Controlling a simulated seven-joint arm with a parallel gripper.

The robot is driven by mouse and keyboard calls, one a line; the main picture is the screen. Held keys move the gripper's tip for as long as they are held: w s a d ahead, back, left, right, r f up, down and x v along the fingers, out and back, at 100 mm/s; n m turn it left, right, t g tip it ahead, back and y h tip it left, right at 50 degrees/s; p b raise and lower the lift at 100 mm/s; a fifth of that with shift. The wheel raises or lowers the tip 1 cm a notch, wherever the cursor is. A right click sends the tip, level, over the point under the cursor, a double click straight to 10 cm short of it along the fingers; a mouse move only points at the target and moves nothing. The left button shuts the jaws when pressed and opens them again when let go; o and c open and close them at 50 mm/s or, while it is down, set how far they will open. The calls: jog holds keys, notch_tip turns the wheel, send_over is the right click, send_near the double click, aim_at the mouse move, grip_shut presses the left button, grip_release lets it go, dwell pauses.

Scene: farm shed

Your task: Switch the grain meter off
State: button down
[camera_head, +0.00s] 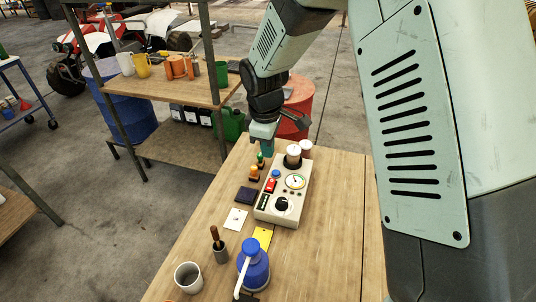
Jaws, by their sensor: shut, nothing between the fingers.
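The grain meter (269,208) is a beige box on the wooden table, with a round dial, a black knob, a red switch (270,186), a blue button and a dark cup at its far end. Whether the switch is on or off is too small to tell. My gripper (267,150) is above the table's far end, just beyond and left of the meter. It points down, is shut and empty, and looks apart from the meter. Its fingertips are small and partly hard to make out.
A blue bottle with a spout (253,270), a white cup (188,277) and a wooden-handled tool (219,249) stand at the near end. A dark wallet-like item (246,195) and small orange and green bottles stand left of the meter. The table's right side is clear.

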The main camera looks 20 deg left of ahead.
aim_at(273, 181)
dwell(0.3)
jog(key=shift+w+d+r+t, duration=0.15)
jog(key=shift+d+t, duration=0.1)
jog(key=shift+t, duration=0.15)
jog(key=w+f, duration=0.1)
jog(key=f, duration=0.8)
jog(key=w+f, duration=0.1)
jog(key=f, duration=0.3)
jog(key=shift+w+f, duration=0.35)
jog(key=shift+f, duration=0.05)
